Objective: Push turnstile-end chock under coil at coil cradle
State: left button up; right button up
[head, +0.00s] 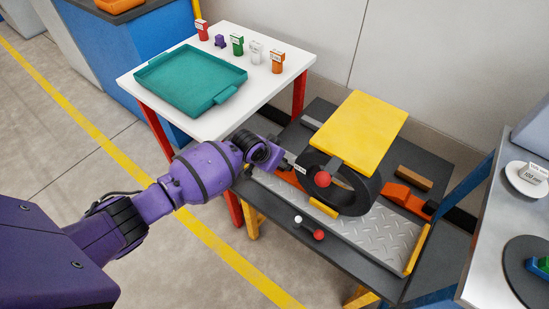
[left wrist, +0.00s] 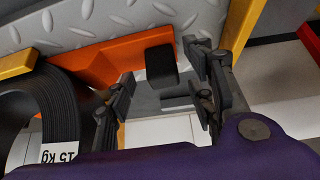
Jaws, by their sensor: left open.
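The black coil (head: 345,196) stands upright in the dark cradle, under a yellow plate (head: 360,130). In the left wrist view the coil (left wrist: 45,105) is at the left with a "15 kg" label. An orange chock (left wrist: 100,58) with a black end block (left wrist: 161,66) lies beside it. In the head view this chock (head: 288,177) is left of the coil, partly hidden by my gripper. A second orange chock (head: 408,203) is on the coil's right. My left gripper (head: 284,164) is open, its fingers on either side of the black block; contact is unclear.
A ribbed metal plate (head: 375,235) lies in front of the coil. A white table (head: 150,110) with a teal tray (head: 190,72) stands left; a grey bench (head: 500,230) stands right.

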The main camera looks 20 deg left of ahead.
pick_arm(q)
jog(key=s+a+r+p, duration=0.2)
jog(key=r, duration=0.5)
jog(key=s+a+r+p, duration=0.2)
jog(key=a+r, duration=0.1)
jog(key=r, duration=0.4)
jog(key=shift+s+a+r, duration=0.15)
jog(key=shift+s+r, duration=0.05)
jog(key=shift+s, duration=0.05)
pick_arm(e)
jog(key=w+r, duration=0.3)
jog(key=r, duration=0.2)
jog(key=shift+r+t, duration=0.15)
jog(key=shift+t, duration=0.25)
